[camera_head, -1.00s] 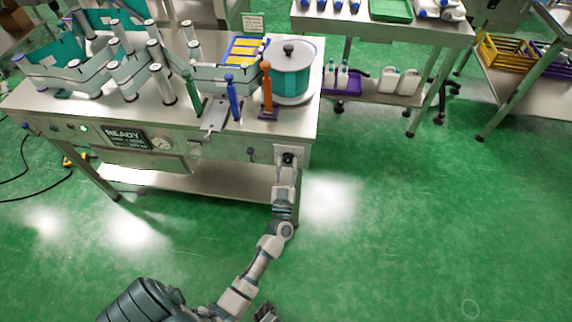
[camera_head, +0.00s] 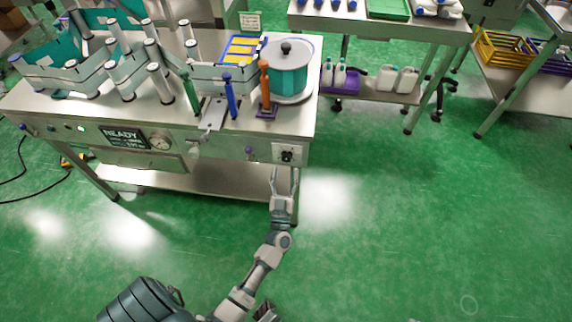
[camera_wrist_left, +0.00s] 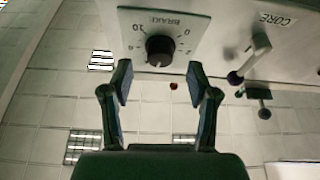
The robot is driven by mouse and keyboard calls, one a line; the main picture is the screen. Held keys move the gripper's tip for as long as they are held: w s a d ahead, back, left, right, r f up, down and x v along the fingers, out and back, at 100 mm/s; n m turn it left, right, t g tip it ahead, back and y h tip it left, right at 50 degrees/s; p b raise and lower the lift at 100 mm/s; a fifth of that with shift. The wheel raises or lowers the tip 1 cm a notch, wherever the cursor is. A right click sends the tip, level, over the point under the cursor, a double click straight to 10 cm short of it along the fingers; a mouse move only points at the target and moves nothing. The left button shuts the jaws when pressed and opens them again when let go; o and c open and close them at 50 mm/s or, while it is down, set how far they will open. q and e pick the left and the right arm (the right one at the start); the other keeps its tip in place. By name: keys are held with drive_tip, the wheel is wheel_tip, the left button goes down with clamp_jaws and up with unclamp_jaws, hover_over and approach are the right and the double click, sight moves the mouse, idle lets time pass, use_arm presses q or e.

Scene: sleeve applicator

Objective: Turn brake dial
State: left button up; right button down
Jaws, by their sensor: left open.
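The brake dial (camera_head: 288,154) is a dark round knob on a pale square plate at the right end of the machine's front panel. In the left wrist view the knob (camera_wrist_left: 160,50) sits on its plate, marked BRAKE with numbers around it. My left gripper (camera_wrist_left: 160,78) is open, its two fingers apart on either side of the view below the knob, with nothing between them. In the head view the left gripper (camera_head: 282,178) is just below the dial plate, apart from it.
The machine table (camera_head: 225,176) carries a teal drum (camera_head: 287,75), rollers and blue and orange handles. In the wrist view a lever knob (camera_wrist_left: 236,77) stands right of the dial, near a CORE label. Green floor in front is clear.

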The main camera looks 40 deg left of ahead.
use_arm(q)
drive_tip(key=v, duration=0.8)
drive_tip(key=shift+s+d+f, duration=0.1)
drive_tip(key=shift+s+d, duration=0.05)
